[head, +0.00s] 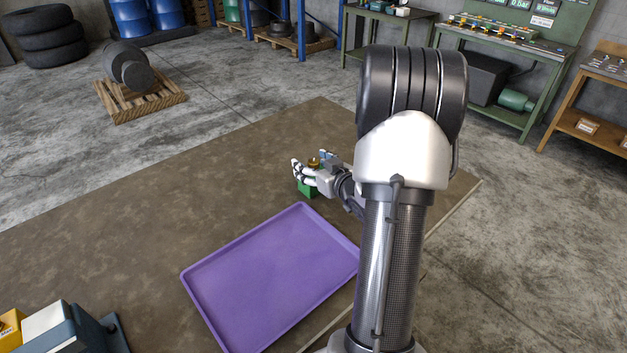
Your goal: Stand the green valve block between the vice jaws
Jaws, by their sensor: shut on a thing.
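The green valve block (307,190) is at the far part of the brown bench top, beyond the purple tray. A small brass-coloured part (314,162) shows just above it. My gripper (306,174) reaches in from the right and is shut on the block, covering much of it. I cannot tell whether the block touches the bench. A blue-grey body with a pale top (65,335) is cut off at the bottom left corner; it may be the vice, but no jaws or gap can be made out.
The empty purple tray (275,275) lies in the middle of the bench. A yellow object (10,328) stands at the left edge by the blue-grey body. The bench top (120,235) is bare on the left. My arm hides the bench's right part.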

